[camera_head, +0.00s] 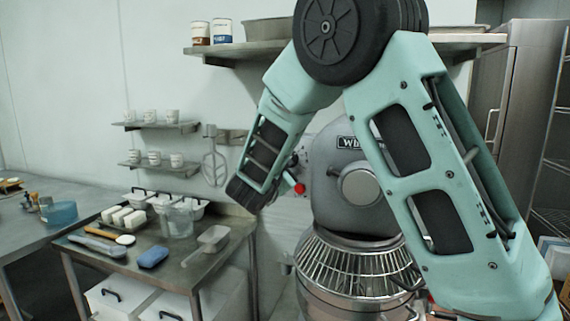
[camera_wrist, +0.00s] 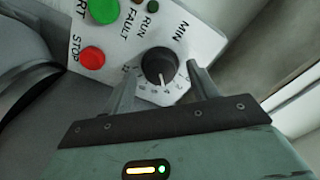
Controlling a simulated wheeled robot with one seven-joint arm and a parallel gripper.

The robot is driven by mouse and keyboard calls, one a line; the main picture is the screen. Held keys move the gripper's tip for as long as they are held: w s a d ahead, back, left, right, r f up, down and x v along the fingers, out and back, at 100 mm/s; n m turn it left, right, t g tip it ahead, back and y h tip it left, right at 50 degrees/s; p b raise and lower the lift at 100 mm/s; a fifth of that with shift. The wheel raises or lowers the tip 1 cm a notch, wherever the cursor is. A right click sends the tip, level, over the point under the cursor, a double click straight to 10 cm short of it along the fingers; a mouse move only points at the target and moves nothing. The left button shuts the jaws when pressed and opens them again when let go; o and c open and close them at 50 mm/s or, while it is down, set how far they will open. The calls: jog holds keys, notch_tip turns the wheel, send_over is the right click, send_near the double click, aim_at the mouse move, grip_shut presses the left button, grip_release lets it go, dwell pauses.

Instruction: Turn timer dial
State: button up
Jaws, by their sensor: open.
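The timer dial (camera_wrist: 160,66) is a round black knob with a white pointer line, on a white control panel (camera_wrist: 210,45) marked MIN, RUN, FAULT and STOP. My gripper (camera_wrist: 160,80) is open in the wrist view, one finger on each side of the dial. Whether the fingers touch the knob I cannot tell. In the head view my arm reaches to the left side of the large grey mixer (camera_head: 340,205). The dial is hidden there, and my gripper's fingertips cannot be made out.
A red stop button (camera_wrist: 92,58) and a green start button (camera_wrist: 104,10) sit close to the dial. A steel table (camera_head: 195,262) with a blue sponge (camera_head: 153,257), a clear jug (camera_head: 178,222) and trays stands left of the mixer. A shelf (camera_head: 230,50) with cans hangs above.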

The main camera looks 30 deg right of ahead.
jog(key=b+v, duration=0.4)
jog(key=v, duration=1.3)
